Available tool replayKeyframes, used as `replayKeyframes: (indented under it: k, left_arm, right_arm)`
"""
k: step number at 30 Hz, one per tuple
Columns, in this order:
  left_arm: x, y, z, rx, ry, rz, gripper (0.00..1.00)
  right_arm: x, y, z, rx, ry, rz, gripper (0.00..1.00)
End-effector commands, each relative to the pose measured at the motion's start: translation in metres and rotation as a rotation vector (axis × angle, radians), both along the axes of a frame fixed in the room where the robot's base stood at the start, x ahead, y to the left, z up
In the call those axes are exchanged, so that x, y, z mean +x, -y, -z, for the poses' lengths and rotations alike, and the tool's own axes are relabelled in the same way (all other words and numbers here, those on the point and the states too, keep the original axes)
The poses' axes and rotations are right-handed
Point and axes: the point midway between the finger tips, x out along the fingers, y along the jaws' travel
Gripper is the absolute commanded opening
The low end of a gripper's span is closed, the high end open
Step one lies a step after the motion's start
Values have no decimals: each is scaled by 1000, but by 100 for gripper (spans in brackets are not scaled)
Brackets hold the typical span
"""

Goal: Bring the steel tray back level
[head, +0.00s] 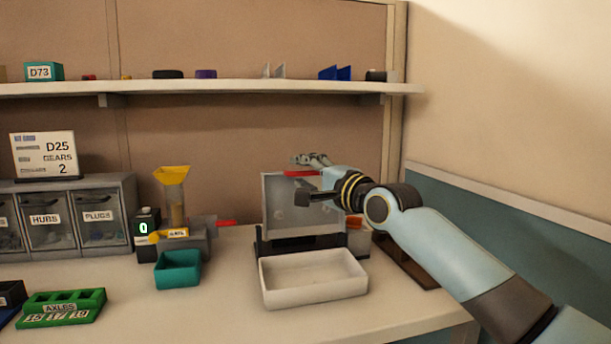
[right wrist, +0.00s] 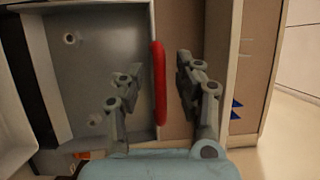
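The steel tray (head: 283,207) stands tipped up steeply on a dark base (head: 268,246), behind a white bin (head: 315,296). A red handle (head: 300,173) runs along its upper edge. My right gripper (head: 305,178) is at that edge, coming in from the right. In the right wrist view, the gripper (right wrist: 158,70) is open, with one finger on each side of the red handle (right wrist: 159,83). Gaps show between handle and fingers. The tray's grey face (right wrist: 95,65) fills the left of that view, with small round marks. My left gripper is out of view.
A teal bin (head: 178,270) and a feeder with a yellow hopper (head: 172,175) stand left of the tray. A green axle rack (head: 62,309) and labelled drawers (head: 75,229) are farther left. A shelf (head: 220,88) runs above. The front middle bench is clear.

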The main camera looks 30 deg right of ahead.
Motion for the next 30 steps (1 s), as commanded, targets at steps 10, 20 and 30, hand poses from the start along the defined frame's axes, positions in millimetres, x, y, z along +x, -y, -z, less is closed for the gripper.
replayKeyframes:
  k: [10,20,30]
  left_arm:
    - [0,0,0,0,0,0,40]
    - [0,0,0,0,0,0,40]
    - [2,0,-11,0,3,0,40]
  right_arm:
    - [0,0,0,0,-1,0,0]
    - [0,0,1,-1,-3,1,0]
    - [4,2,-2,5,-31,2,0]
